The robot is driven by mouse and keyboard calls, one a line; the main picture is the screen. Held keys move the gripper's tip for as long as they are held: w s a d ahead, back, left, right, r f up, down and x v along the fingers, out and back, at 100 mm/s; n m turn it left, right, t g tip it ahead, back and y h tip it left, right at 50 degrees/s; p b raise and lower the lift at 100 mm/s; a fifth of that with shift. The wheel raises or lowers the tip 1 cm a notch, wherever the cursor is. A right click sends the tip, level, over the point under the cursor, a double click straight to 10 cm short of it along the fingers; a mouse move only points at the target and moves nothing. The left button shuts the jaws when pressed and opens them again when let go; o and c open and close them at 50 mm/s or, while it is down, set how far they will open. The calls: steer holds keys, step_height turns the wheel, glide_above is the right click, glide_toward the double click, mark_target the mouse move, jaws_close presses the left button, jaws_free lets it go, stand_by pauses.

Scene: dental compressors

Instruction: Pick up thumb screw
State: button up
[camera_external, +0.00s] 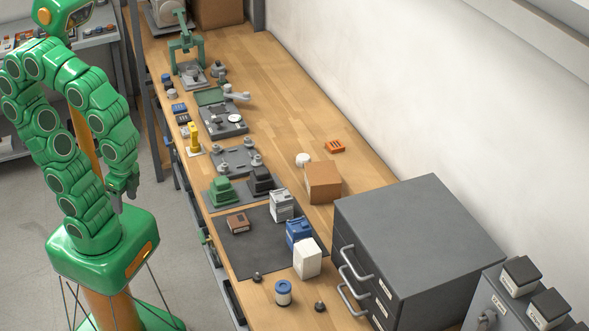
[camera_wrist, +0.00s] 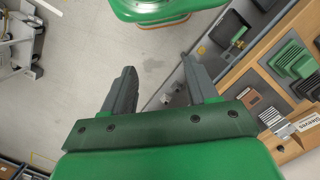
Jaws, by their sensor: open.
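Two small dark knobs that look like thumb screws are on the wooden bench at the near end. One dark knob (camera_external: 257,277) sits at the near edge of the dark mat, and another (camera_external: 320,306) stands on bare wood to the right of a blue-lidded jar. I cannot tell for certain which is the thumb screw. My gripper (camera_external: 118,204) hangs left of the bench, above the floor and well away from both knobs. In the wrist view my gripper (camera_wrist: 159,78) has its two fingers apart with nothing between them.
The blue-lidded jar (camera_external: 283,292) stands between the knobs. A white box (camera_external: 307,258), a blue box (camera_external: 299,234) and a brown block (camera_external: 237,222) are nearby. A grey drawer cabinet (camera_external: 416,235) blocks the right side. The bench edge and drawers lie between my gripper and the bench top.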

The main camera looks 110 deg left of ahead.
steer(key=shift+w, duration=0.1)
steer(key=m+t, duration=0.2)
steer(key=m, duration=0.2)
glide_above(254, 276)
steer(key=shift+y, duration=0.3)
step_height(254, 276, down, 13)
steer(key=shift+d+r, duration=0.1)
steer(key=shift+r, duration=0.05)
step_height(254, 276, down, 2)
steer(key=shift+f, duration=0.1)
steer(key=shift+w+a+f, duration=0.15)
steer(key=shift+w+f, duration=0.05)
steer(key=shift+f, duration=1.15)
steer(key=shift+w+a+f, duration=0.1)
steer(key=shift+w+f, duration=0.1)
steer(key=shift+f, duration=1.1)
jaws_close()
